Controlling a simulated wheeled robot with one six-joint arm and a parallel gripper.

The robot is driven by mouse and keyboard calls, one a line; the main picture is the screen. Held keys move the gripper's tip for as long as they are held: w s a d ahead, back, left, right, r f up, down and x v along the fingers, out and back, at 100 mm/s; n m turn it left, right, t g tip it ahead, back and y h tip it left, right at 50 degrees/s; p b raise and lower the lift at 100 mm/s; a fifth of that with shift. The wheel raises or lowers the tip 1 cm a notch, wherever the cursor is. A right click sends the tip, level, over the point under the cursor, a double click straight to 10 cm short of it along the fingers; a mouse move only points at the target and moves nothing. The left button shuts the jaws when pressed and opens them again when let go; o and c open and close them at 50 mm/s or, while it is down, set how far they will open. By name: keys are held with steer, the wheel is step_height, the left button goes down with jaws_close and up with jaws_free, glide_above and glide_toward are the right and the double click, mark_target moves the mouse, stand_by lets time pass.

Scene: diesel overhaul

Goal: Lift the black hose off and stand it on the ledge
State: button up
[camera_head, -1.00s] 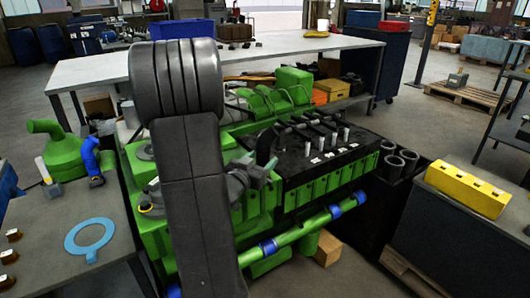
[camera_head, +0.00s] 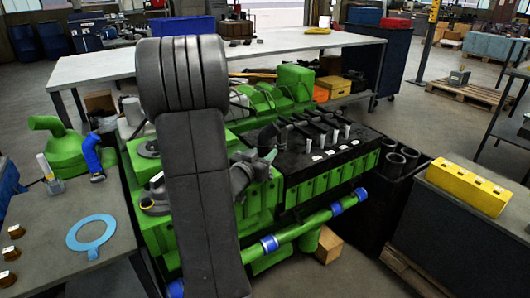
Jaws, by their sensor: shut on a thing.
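The black hose (camera_head: 268,137) is a short, dark, curved piece beside the near left end of the engine's black top (camera_head: 300,170). My gripper (camera_head: 265,165) is at the hose's lower part, shut on it. My own arm, in front, covers part of the green engine (camera_head: 265,197) and of the wrist. The jaws are small and dark here, and the hose's lower end is hard to make out. I cannot tell whether the hose touches the engine. I cannot tell which surface is the ledge.
Slim injector-like parts (camera_head: 322,138) stand on the black top. A blue hose (camera_head: 91,153) and blue ring gasket (camera_head: 75,240) are on the left table. A yellow block (camera_head: 468,186) sits on the right bench. Dark cylinders (camera_head: 402,157) stand beyond the engine's right end.

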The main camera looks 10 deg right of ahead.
mark_target(265, 129)
step_height(265, 129, up, 10)
steer(key=p, duration=0.3)
steer(key=shift+r+p, duration=2.4)
steer(key=shift+p, duration=0.2)
steer(key=shift+f, duration=0.1)
